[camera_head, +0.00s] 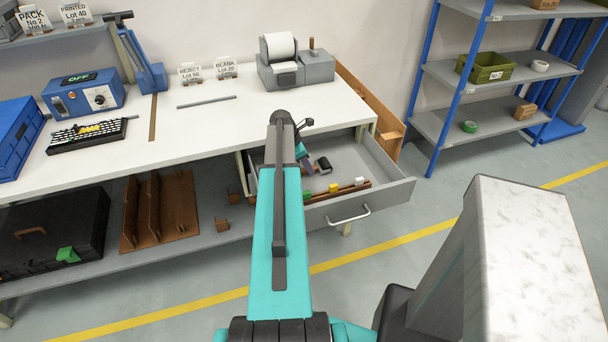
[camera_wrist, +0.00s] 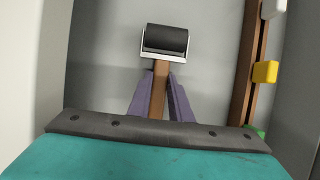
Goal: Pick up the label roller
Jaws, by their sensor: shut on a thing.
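The label roller (camera_wrist: 166,40) has a black cylinder in a pale metal frame and a brown wooden handle. In the wrist view my gripper (camera_wrist: 161,90) is shut on its handle, one purple-grey finger on each side. The roller head lies beyond the fingertips, over the grey drawer floor. Whether it touches the floor I cannot tell. In the head view the roller (camera_head: 323,165) shows small and dark inside the open drawer (camera_head: 396,187), and my arm hides most of the gripper there.
A wooden strip with small white, yellow (camera_wrist: 265,72) and green pieces runs along the right in the wrist view. Drawer walls stand close around. Above the drawer is the white bench (camera_head: 200,125), with a label printer (camera_head: 292,68). A shelf rack (camera_head: 500,75) stands at right.

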